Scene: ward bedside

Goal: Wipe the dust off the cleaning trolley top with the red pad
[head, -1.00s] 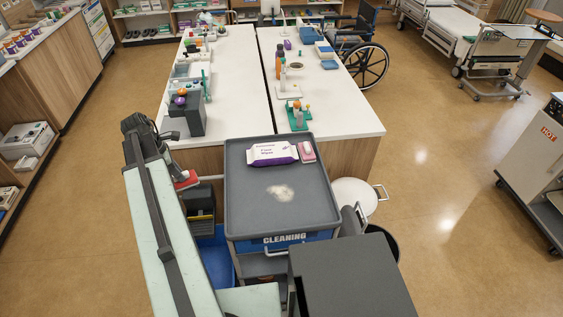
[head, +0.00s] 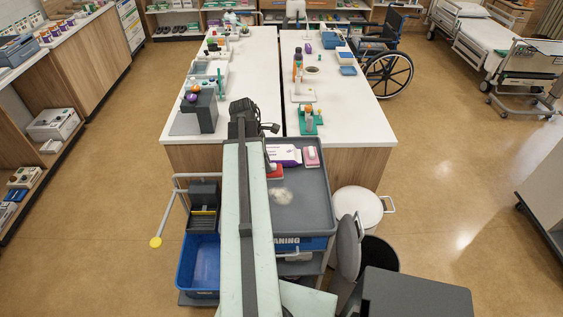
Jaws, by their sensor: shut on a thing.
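The grey cleaning trolley top (head: 312,212) is right of my arm, which covers its left part. A pale dust patch (head: 282,196) lies near its middle. The red pad (head: 274,172) shows just right of my arm, over the far left part of the top. My gripper (head: 268,162) is mostly hidden behind the arm and is shut on the red pad. I cannot tell whether the pad touches the top.
A purple-and-white wipes pack (head: 286,153) and a pink item (head: 311,157) stand at the top's far end. A blue bucket (head: 198,265) is left of my arm. A white round lid (head: 357,203) is right of the trolley. The white counter (head: 350,125) lies beyond.

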